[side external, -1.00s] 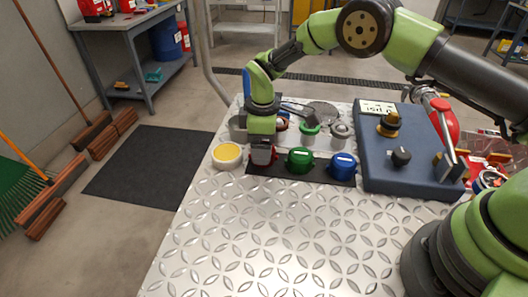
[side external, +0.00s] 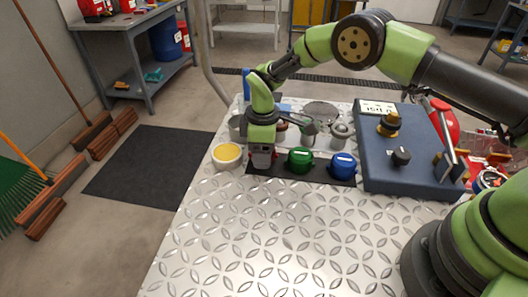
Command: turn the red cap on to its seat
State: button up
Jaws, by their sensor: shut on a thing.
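My gripper (side external: 262,158) points down at the left end of a dark strip (side external: 322,176) and is shut on the red cap (side external: 263,151). The fingers hide most of the cap, and only a little red shows between them. The seat under the cap is hidden, so I cannot tell how far down the cap sits or whether it is level.
On the same strip stand a green cap (side external: 300,161) and a blue cap (side external: 343,167). A grey pot (side external: 340,134) stands behind. A blue panel (side external: 405,170) is at right. The front plate is clear.

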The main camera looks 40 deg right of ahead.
jog(key=shift+r, duration=4.35)
jog(key=d+r, duration=0.2)
jog(key=d, duration=0.7)
notch_tip(320, 180, up, 5)
jog(key=m, duration=0.1)
send_over(394, 113)
jog(key=shift+w+a+f, duration=0.15)
jog(key=shift+w+a, duration=0.1)
jog(key=shift+a, duration=0.05)
jog(key=shift+s+d, duration=0.2)
jog(key=shift+s, duration=0.05)
jog(key=shift+s+f, duration=0.1)
jog(key=shift+f, duration=2.25)
jog(key=shift+f, duration=1.6)
